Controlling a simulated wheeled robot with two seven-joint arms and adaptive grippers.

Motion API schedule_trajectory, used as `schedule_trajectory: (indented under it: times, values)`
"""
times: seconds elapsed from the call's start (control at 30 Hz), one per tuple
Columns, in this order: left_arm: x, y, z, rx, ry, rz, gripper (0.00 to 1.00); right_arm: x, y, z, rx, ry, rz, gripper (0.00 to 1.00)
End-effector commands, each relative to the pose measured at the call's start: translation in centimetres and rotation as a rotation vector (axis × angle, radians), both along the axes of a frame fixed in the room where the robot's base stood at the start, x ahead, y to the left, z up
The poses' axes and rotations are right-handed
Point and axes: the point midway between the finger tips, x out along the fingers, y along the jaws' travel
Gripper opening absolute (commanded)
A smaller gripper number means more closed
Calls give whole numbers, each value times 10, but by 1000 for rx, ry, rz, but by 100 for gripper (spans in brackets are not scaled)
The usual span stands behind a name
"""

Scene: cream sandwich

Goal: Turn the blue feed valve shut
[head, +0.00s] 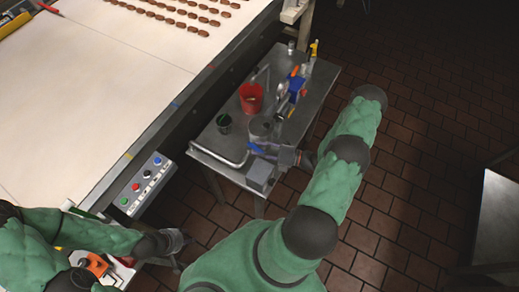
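A small blue piece, which looks like the blue feed valve's handle (254,148), shows near the front of the small metal table, below a grey metal pot. My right gripper (268,151) is right at this blue piece, reaching in from the right. The fingers are small and partly hidden, so I cannot tell whether they close on it or only touch it. My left gripper (176,241) is low at the left, past the button panel and away from the valve. Its fingers are dark and unclear.
The metal table (211,145) also carries a red bucket (251,98), a dark green cup (224,123), the grey pot (260,127) and blue and orange items (295,84). A conveyor (110,95) with a button panel (143,184) lies left.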

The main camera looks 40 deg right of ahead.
Motion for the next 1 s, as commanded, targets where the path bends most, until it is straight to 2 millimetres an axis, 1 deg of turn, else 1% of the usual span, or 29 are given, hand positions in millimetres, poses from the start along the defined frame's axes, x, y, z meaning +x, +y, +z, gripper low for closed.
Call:
schedule_trajectory:
  times: [0.1, 0.33, 0.37, 0.4, 0.47, 0.5, 0.7, 0.9, 1.0]
  values:
    - [0, 0, 0, 0, 0, 0, 40, 3, 3, 0, 0, 0, 2, 37]
    - [0, 0, 0, 0, 0, 0, 40, 3, 3, 0, 1, 1, 1, 37]
    - [0, 0, 0, 0, 0, 0, 40, 3, 3, 0, 0, 0, 1, 32]
    - [0, 0, 0, 0, 0, 0, 40, 3, 3, 0, 0, 0, 1, 20]
    - [0, 0, 0, 0, 0, 0, 40, 3, 3, 0, 0, 0, 1, 3]
    - [0, 0, 0, 0, 0, 0, 40, 3, 3, 0, 0, 0, 1, 0]
    - [0, 0, -1, 0, 0, 0, 40, 3, 2, -1, -1, -1, 8, 0]
    - [0, 0, -11, 0, 0, 0, 40, 5, -2, -2, -1, -2, 91, 0]
    - [0, 0, -12, 0, 0, 0, 40, 5, -2, -1, -1, 1, 113, 0]
